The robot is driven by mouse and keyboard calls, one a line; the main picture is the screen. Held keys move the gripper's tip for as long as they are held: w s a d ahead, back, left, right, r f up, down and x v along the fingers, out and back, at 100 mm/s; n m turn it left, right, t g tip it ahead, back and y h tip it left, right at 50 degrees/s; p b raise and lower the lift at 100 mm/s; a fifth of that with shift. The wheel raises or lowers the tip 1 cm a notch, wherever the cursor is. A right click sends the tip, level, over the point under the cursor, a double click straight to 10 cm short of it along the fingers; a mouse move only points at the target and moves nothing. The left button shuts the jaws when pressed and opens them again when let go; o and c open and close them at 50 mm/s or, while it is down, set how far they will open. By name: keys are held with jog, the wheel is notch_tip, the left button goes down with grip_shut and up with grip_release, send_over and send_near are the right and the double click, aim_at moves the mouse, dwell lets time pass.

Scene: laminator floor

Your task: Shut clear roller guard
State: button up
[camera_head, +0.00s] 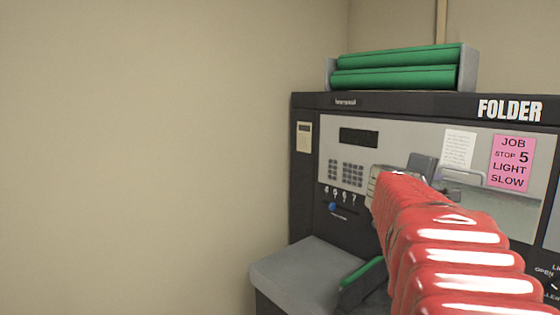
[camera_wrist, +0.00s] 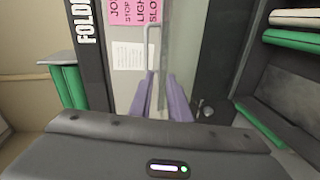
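A clear guard panel (camera_head: 500,208) sits on the front of the dark folder machine, below two notes. Its pale surface also shows in the wrist view (camera_wrist: 187,45). A thin metal handle (camera_wrist: 151,48) shows along its edge; it appears in the head view too (camera_head: 464,172). My gripper (camera_wrist: 162,84) points at the machine face, its two purple fingers apart near the end of the handle. I cannot tell whether a finger touches the handle. In the head view my red arm hides part of the panel and most of the gripper.
Green rollers (camera_head: 400,66) sit on top of the machine. A grey tray (camera_head: 305,275) juts out at the lower left, with a green roller beside it. A keypad (camera_head: 346,173) and a pink note (camera_head: 512,162) are on the face. The wall at left is bare.

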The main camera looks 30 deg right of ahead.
aim_at(463, 171)
jog(key=shift+n+h, duration=0.3)
jog(key=shift+h, duration=0.1)
jog(key=d, duration=0.1)
jog(key=s+d+r, duration=0.1)
jog(key=d+r, duration=0.1)
jog(key=shift+s+d, duration=0.2)
jog(key=shift+d, duration=0.15)
jog(key=shift+f, duration=0.1)
jog(key=shift+x, duration=6.9)
jog(key=shift+s, duration=0.1)
jog(key=shift+f, duration=0.1)
grip_shut()
